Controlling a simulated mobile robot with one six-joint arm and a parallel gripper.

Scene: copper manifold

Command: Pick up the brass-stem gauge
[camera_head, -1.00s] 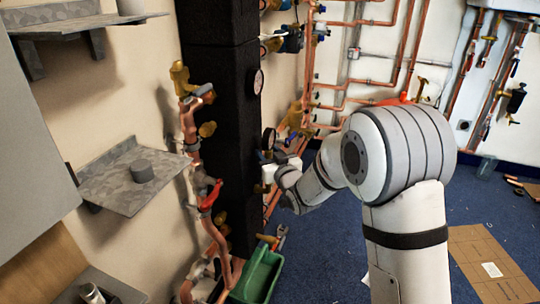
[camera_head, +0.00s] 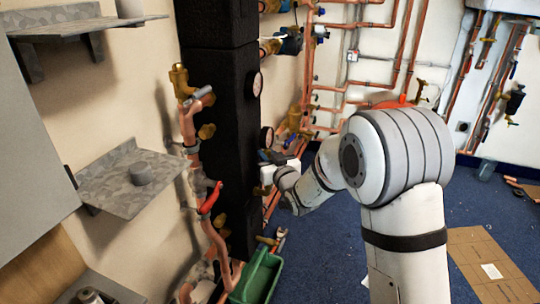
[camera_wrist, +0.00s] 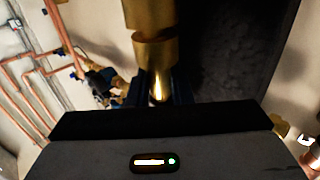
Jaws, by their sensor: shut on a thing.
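My gripper is shut on the brass stem (camera_wrist: 155,50) of a gauge, which rises between the dark fingers (camera_wrist: 160,90) in the wrist view. In the head view my gripper (camera_head: 266,160) is beside the black column, just below a small round dark-rimmed gauge dial (camera_head: 266,137). The dial face is not visible in the wrist view. The fingertips are small and partly hidden in the head view.
The tall black column (camera_head: 225,110) stands close to my gripper and carries another dial (camera_head: 256,84) higher up. Copper pipes with brass valves (camera_head: 294,118) run behind. A green tray (camera_head: 259,276) lies below.

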